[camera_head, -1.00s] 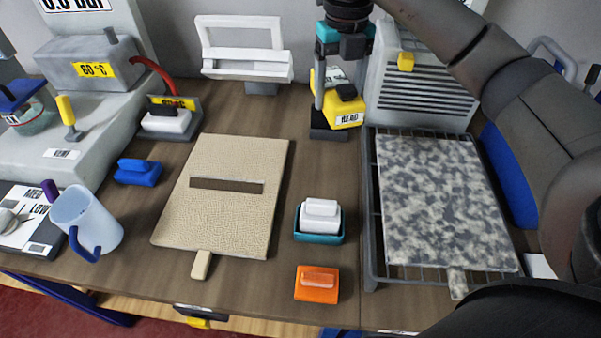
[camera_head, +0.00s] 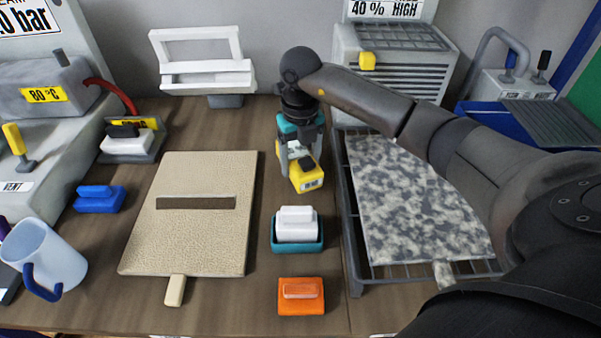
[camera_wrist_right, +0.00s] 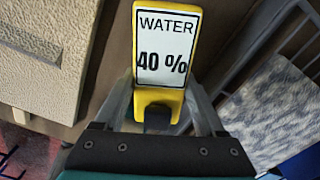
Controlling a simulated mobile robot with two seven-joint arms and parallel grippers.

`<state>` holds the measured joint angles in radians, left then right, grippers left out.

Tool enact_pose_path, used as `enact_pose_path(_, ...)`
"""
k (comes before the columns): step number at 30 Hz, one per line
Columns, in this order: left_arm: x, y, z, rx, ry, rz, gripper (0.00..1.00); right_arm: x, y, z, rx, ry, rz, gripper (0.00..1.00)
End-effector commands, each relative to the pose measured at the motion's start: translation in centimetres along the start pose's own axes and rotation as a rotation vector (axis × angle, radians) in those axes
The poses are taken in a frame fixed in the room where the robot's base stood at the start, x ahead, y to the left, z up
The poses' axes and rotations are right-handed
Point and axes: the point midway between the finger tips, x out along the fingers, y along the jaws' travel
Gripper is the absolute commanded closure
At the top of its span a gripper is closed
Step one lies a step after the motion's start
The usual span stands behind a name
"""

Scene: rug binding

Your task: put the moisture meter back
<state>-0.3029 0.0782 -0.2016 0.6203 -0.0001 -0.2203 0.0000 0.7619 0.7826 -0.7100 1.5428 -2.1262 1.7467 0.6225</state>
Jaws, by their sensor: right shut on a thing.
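The yellow moisture meter (camera_head: 308,176) is held by my right gripper (camera_head: 302,158), above the table between the beige rug piece and the wire rack. In the right wrist view the meter (camera_wrist_right: 187,78) faces the camera, and its screen reads "WATER 40 %". The right gripper (camera_wrist_right: 165,110) is shut on it, one finger on each side. The dark block seen under the meter earlier is not visible now; the arm and gripper may hide it. My left gripper is not in view.
A beige rug piece (camera_head: 180,240) lies left of the gripper. A mottled grey piece (camera_head: 400,215) lies on the wire rack (camera_head: 352,250) at right. A white block in a teal tray (camera_head: 298,246) and an orange block (camera_head: 301,308) stand in front. A grey heater-like box (camera_head: 345,80) stands behind.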

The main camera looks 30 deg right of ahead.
Motion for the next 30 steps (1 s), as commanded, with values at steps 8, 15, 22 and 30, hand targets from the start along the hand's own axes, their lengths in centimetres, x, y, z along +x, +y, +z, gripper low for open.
enact_pose_path(8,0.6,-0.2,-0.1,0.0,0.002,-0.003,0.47,3.7,0.0,-0.1,0.0,0.001,0.0,0.97)
enact_pose_path(15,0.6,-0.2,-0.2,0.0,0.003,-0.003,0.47,3.6,0.0,0.0,0.0,0.0,0.0,0.97)
enact_pose_path(22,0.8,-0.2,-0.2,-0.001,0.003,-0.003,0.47,4.0,0.0,-0.1,0.0,0.002,-0.001,0.16)
enact_pose_path(30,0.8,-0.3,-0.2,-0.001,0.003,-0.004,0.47,4.0,0.0,-0.1,0.0,0.002,-0.001,0.0)
